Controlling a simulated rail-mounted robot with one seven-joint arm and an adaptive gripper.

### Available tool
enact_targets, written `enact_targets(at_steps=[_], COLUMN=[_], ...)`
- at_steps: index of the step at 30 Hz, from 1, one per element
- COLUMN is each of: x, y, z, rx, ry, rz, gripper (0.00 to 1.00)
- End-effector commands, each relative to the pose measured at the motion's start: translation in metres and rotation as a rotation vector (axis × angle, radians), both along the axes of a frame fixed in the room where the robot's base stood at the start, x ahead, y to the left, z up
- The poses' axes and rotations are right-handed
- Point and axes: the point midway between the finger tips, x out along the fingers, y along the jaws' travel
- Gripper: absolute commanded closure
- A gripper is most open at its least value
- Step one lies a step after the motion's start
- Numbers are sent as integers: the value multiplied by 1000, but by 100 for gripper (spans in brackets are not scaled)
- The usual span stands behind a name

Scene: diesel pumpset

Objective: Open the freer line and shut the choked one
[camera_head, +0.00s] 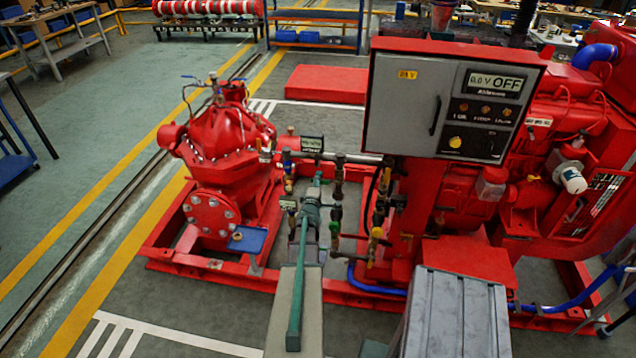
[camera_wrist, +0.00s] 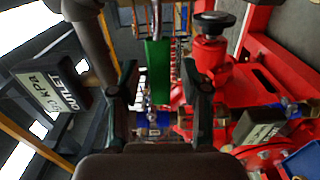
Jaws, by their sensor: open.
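In the wrist view my gripper (camera_wrist: 160,82) is open, a finger at each side. A green handle-like piece (camera_wrist: 157,68) shows between the fingers; I cannot tell whether they touch it. In the head view my gripper (camera_head: 313,196) is small and partly hidden at the pipework between pump and engine. Small fittings there include a green one (camera_head: 336,220) and a yellow one (camera_head: 377,234). A display marked kPa OUTLET (camera_wrist: 50,88) is at the left in the wrist view. I cannot tell which line is choked.
The red pump (camera_head: 222,140) stands left of the pipes on a red base frame (camera_head: 180,262). A grey control panel (camera_head: 415,100) reading OFF overhangs at the right, before the red engine (camera_head: 570,110).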

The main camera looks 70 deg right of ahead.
Motion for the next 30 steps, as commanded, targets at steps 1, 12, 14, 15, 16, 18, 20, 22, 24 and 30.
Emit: enact_targets(at_steps=[1,12,14,15,16,18,20,22,24,30], x=[0,-4,-6,-7,-8,-10,-12,-13,-15,-17], y=[0,29,40,47,53,67,79,92,103,119], z=[0,1,2,2,2,1,2,2,1,1], rx=[0,1,0,0,1,2,1,1,2,0], ry=[0,0,0,0,1,1,1,1,1,0], rz=[0,1,1,0,0,1,1,1,1,0], gripper=[54,54,54,54,54,54,54,54,54,54])
